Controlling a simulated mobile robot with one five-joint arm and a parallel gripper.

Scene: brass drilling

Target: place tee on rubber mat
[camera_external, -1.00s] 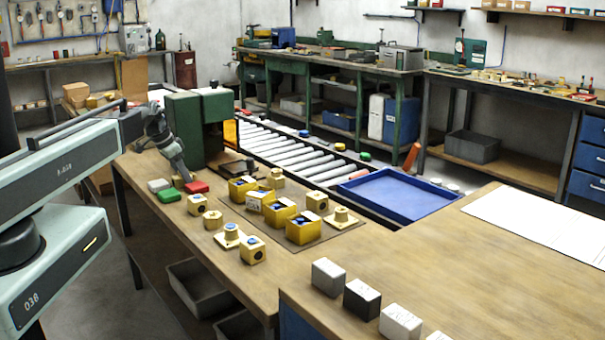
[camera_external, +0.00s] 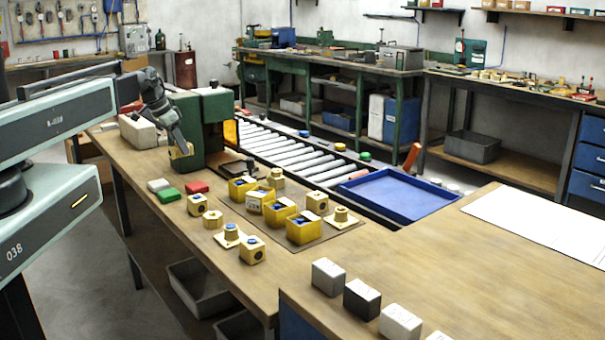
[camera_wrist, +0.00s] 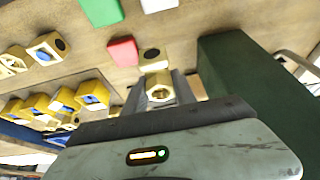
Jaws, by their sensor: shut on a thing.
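A brass tee (camera_external: 183,158) is between the fingers of my gripper (camera_external: 178,141), by the left side of the green machine. Whether the tee touches the bench is unclear.
The green machine (camera_external: 217,115) stands close right of my gripper. Red (camera_external: 196,187), green (camera_external: 169,195) and white (camera_external: 158,185) blocks lie in front. Yellow bins (camera_external: 304,229) with blue contents stand on the mat. A blue tray (camera_external: 400,195) is farther right.

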